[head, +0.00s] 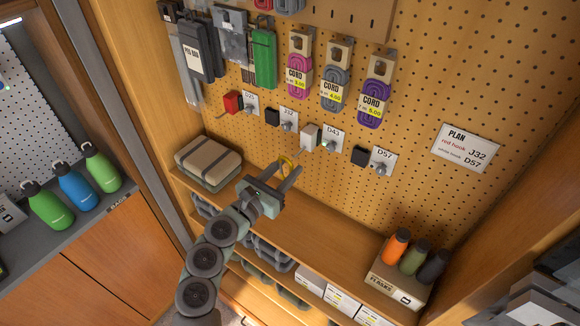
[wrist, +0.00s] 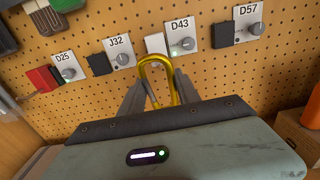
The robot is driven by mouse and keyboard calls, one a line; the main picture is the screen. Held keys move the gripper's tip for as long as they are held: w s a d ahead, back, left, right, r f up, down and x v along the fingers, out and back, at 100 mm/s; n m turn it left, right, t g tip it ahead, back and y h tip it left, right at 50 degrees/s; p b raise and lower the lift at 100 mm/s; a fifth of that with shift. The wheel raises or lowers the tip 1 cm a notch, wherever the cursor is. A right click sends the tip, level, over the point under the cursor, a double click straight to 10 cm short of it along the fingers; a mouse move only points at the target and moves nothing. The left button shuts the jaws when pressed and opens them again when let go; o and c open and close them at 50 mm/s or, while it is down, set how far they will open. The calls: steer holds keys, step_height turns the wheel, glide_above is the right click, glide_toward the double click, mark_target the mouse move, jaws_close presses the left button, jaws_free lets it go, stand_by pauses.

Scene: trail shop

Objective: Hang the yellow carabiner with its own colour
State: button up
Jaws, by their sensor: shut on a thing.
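My gripper (head: 287,173) is shut on the yellow carabiner (head: 287,161) in front of the pegboard. In the wrist view the carabiner (wrist: 156,57) stands up between the fingers (wrist: 160,95), its rounded end towards the board. Behind it is a row of labelled plates with knobs, each with a block at its left: D25 (wrist: 67,70) with a red block (wrist: 42,79), J32 (wrist: 121,55) with a black block (wrist: 99,64), D43 (wrist: 182,40) with a white block (wrist: 155,43), and D57 (wrist: 250,27) with a black block (wrist: 223,33). No yellow block shows.
A PLAN card (head: 466,148) on the board lists "red hook J32" and another line ending D57. Cord packs (head: 336,90) hang above the row. Below is a shelf (head: 320,235) with a folded bundle (head: 208,160) left and a bottle box (head: 397,284) right.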

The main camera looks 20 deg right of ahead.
steer(key=shift+b+v, duration=0.75)
steer(key=shift+v, duration=1.55)
steer(key=shift+d, duration=0.1)
steer(key=s+a+f+n+t+y, duration=0.3)
steer(key=a+f+n+t+y, duration=0.65)
steer(key=a+f+y, duration=0.65)
steer(key=s+r+n+g+p, duration=0.1)
steer(key=s+r+n+p, duration=0.1)
steer(key=s+r+p, duration=0.8)
step_height(320, 180, up, 4)
steer(key=a+p, duration=0.1)
steer(key=p, duration=0.6)
steer(key=shift+h+p, duration=0.4)
